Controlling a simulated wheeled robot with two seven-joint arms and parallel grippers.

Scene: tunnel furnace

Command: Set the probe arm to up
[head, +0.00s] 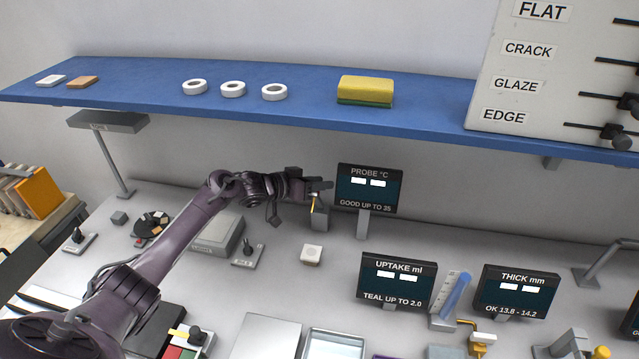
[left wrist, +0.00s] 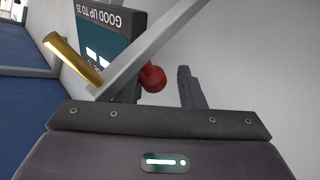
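The probe stand (head: 320,216) is a small grey post on the bench, left of the "PROBE °C" display (head: 369,188). In the left wrist view, the probe arm (left wrist: 150,50) is a slanted grey bar with a brass cylinder (left wrist: 72,58) and a red knob (left wrist: 152,78). The arm's pose in the head view is partly hidden by my gripper. My left gripper (head: 322,186) is at the top of the stand. Its fingers (left wrist: 162,90) are apart, with the red knob between them; I see a gap on one side. My right gripper is out of view.
A blue shelf (head: 290,113) with white rings and a yellow sponge (head: 365,90) hangs above the bench. The "UPTAKE ml" display (head: 397,281) and "THICK mm" display (head: 518,291) stand at the front right. A white block (head: 311,254) and a black lever (head: 248,250) sit below my left arm.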

